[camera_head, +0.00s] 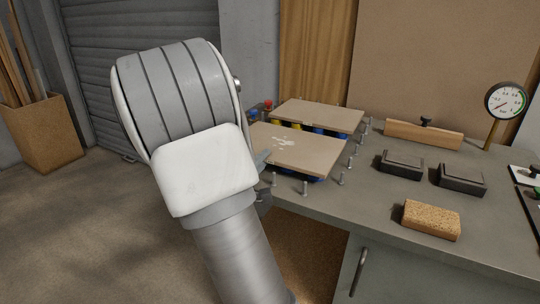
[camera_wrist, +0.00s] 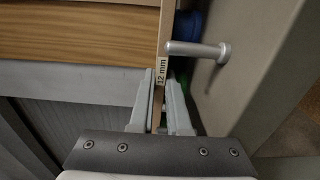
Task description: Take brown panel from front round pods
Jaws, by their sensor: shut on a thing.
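The front brown panel (camera_head: 305,152) lies flat at the left end of the bench, with pale blotches on its top. A blue pod (camera_head: 316,179) shows under its front edge; the other pods below are mostly hidden. In the wrist view the panel's edge (camera_wrist: 163,70) is seen end-on, marked "12 mm". My gripper (camera_wrist: 160,80) is shut on this edge, one finger on each face. In the head view my arm hides most of the gripper at the panel's left side. A blue pod (camera_wrist: 188,24) also shows in the wrist view, close beside the panel.
A second brown panel (camera_head: 325,114) lies behind on blue and yellow pods. Several metal pins stand around both panels; one pin (camera_wrist: 198,50) is close to my right finger. Dark blocks (camera_head: 401,165), a cork block (camera_head: 431,219) and a gauge (camera_head: 506,101) are to the right.

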